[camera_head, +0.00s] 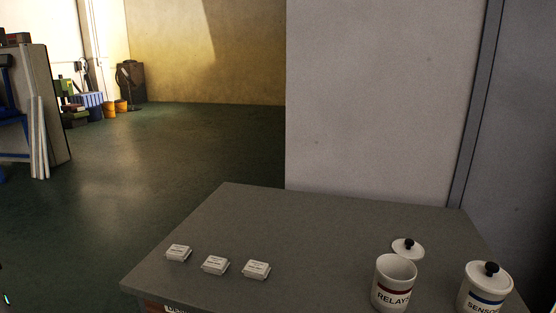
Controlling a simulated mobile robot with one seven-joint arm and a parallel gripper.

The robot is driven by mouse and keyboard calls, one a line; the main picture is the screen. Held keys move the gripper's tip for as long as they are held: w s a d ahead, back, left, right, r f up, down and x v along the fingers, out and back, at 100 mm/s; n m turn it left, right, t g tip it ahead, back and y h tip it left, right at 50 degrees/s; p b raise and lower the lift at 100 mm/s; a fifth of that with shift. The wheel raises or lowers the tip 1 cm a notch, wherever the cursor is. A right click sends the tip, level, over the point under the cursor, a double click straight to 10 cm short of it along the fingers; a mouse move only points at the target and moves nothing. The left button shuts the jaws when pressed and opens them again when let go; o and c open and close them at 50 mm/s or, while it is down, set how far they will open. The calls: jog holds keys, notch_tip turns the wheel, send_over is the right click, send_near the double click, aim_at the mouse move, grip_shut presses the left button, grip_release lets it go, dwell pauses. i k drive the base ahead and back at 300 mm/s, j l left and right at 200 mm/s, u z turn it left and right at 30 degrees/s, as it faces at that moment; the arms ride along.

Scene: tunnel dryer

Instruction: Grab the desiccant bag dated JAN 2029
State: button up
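Three small white desiccant bags lie in a row near the left front of the grey table. They are the left bag (178,253), the middle bag (215,265) and the right bag (256,269). Each has small dark print on top, too small to read, so I cannot tell which is dated JAN 2029. The bags lie apart from one another. My gripper is not in view.
The grey table (300,225) has a white RELAYS jar (393,285), open, with its lid (407,249) behind it. A lidded SENSOR jar (484,290) stands at right. A pale wall (380,95) rises behind. Open floor (150,160) lies left.

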aim_at(178, 253)
jog(key=i+j, duration=0.65)
jog(key=j, duration=0.15)
